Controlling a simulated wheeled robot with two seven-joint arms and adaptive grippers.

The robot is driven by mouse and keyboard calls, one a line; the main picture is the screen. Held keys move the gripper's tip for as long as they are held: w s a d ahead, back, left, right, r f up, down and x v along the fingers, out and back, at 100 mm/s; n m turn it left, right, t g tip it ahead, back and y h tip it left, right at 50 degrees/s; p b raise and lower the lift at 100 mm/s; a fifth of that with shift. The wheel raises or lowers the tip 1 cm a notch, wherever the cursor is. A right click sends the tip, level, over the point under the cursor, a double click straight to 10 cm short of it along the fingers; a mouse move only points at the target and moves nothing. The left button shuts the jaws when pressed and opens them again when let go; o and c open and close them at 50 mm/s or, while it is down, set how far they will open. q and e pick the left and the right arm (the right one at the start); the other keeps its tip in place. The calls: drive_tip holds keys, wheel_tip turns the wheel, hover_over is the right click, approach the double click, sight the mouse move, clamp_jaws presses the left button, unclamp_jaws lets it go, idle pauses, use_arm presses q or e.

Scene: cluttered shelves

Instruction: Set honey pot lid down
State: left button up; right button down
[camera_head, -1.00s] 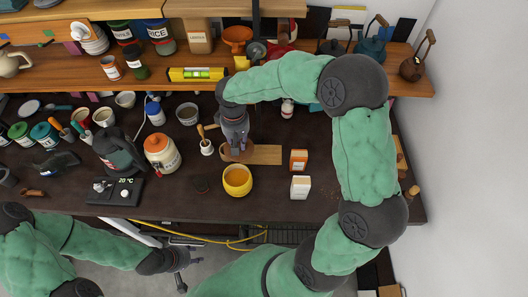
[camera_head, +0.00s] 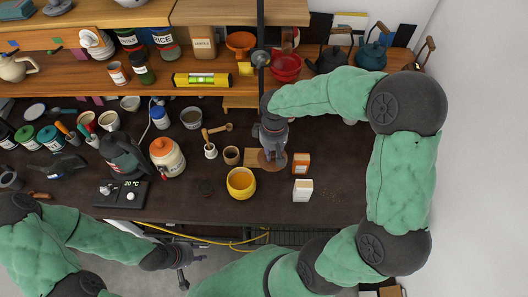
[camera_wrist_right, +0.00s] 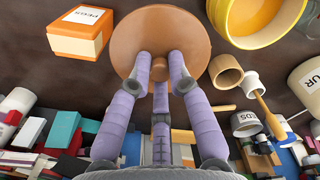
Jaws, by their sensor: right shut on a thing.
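The honey pot (camera_head: 241,184) is yellow, open at the top and stands near the front of the dark worktop. Its inside also shows in the right wrist view (camera_wrist_right: 246,32). My right gripper (camera_head: 272,150) is shut on the honey pot lid (camera_head: 277,165), a round brown disc. In the right wrist view, the fingers (camera_wrist_right: 160,68) close around the lid's middle (camera_wrist_right: 168,22).
An orange box (camera_head: 301,164) stands close right of the lid, with a white box (camera_head: 302,190) in front of it. A small brown cup (camera_head: 232,155) is left of the lid. A white jar with an orange top (camera_head: 167,157) stands further left.

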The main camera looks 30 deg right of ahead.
drive_tip(key=w+f, duration=0.2)
drive_tip(key=w+f+b, duration=0.1)
drive_tip(key=w+f, duration=0.1)
drive_tip(key=w, duration=0.1)
drive_tip(key=w+d+f, duration=0.1)
drive_tip(key=w+f, duration=0.1)
drive_tip(key=shift+w+f, duration=0.15)
drive_tip(key=shift+f, duration=0.25)
drive_tip(key=shift+w+f+b, duration=0.15)
drive_tip(key=shift+f+b, duration=0.5)
drive_tip(key=shift+f, duration=1.05)
drive_tip(key=shift+f, duration=0.15)
drive_tip(key=c, duration=1.2)
unclamp_jaws()
drive_tip(key=shift+o, duration=0.2)
drive_tip(key=shift+d+r, duration=0.1)
drive_tip(key=shift+r, duration=0.4)
wheel_tip(320, 180, up, 7)
drive_tip(key=p, duration=0.1)
